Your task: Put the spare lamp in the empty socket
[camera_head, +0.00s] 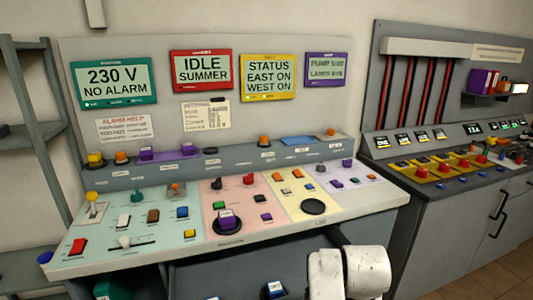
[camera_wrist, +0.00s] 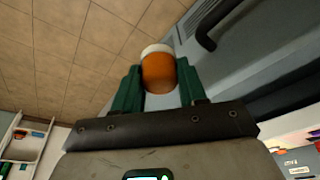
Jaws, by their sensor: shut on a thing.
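In the wrist view my gripper (camera_wrist: 160,85) is shut on an orange lamp (camera_wrist: 158,73) with a white end. The lamp sits between the two green fingers, with tiled floor and a grey cabinet behind it. In the head view only white parts of my arm show at the bottom right; the gripper and held lamp are out of sight. The control desk (camera_head: 75,266) has several lamps along its raised ledge, including a yellow one (camera_head: 95,158) and orange ones (camera_head: 121,156), (camera_head: 265,141). I cannot tell which fitting is the empty socket.
The sloping desk carries many buttons, a lever (camera_head: 92,200) and a black round piece (camera_head: 313,207). An open drawer space below holds a small blue-and-white item (camera_head: 274,288). A second console (camera_head: 440,205) stands right; shelving (camera_head: 30,150) stands left.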

